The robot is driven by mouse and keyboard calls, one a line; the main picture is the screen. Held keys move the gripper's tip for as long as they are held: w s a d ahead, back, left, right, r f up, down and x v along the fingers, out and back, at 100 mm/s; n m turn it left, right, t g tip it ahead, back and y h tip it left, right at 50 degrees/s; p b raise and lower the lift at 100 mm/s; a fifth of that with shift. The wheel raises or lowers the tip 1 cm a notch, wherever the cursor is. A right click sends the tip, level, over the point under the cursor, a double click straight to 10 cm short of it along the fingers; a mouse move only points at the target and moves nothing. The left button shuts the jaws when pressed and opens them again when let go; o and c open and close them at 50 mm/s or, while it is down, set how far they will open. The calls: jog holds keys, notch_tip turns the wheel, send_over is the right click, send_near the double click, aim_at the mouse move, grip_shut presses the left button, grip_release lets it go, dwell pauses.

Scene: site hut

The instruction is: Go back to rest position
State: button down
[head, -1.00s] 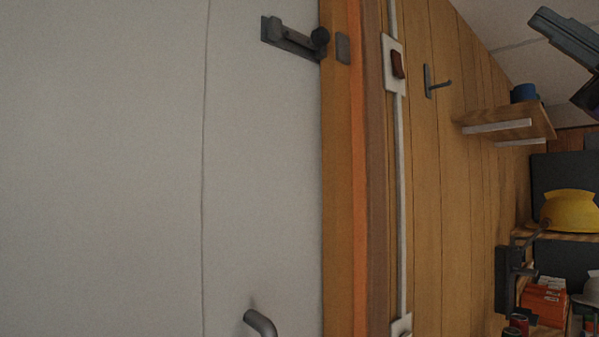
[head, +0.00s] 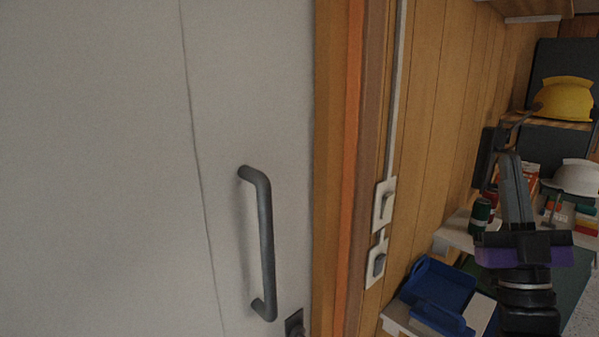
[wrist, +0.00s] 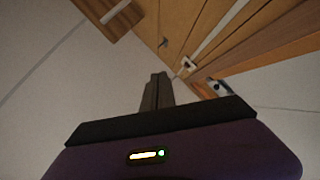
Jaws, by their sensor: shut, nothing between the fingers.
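My gripper (head: 508,160) stands upright at the right of the head view, in front of the shelves. Its dark fingers are together with nothing between them. In the wrist view the closed fingers (wrist: 155,92) point up, above the purple gripper body. They touch nothing that I can see.
A pale door with a grey handle (head: 262,243) fills the left. Beside its frame, switches (head: 384,205) sit on the wood wall. Blue trays (head: 437,287), a yellow helmet (head: 565,99) and a white helmet (head: 576,178) stand on shelves at right, behind my gripper.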

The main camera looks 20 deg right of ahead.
jog(key=s+a+f+m+g+y, duration=0.1)
jog(key=s+a+f+g, duration=0.1)
jog(key=a+f, duration=0.35)
jog(key=s+a+f+m+g+y, duration=0.1)
jog(key=a+f+g, duration=0.15)
jog(key=f, duration=0.65)
jog(key=s+a+f+g+y, duration=0.1)
jog(key=s+a+f+y, duration=0.1)
jog(key=a+f, duration=0.45)
jog(key=s+a+f+n+g+y, duration=0.2)
jog(key=s+a+f+g+y, duration=0.1)
jog(key=s+f, duration=0.5)
jog(key=s+a+f+n+g+y, duration=0.1)
jog(key=s+a+f+g+y, duration=0.2)
jog(key=s+a+f+y, duration=0.2)
jog(key=s+a+f, duration=0.3)
jog(key=s, duration=0.3)
jog(key=shift+a+f+n+y, duration=0.2)
jog(key=shift+a+n+y, duration=0.1)
jog(key=shift+n, duration=0.1)
jog(key=shift+s+g, duration=0.1)
jog(key=shift+g, duration=0.15)
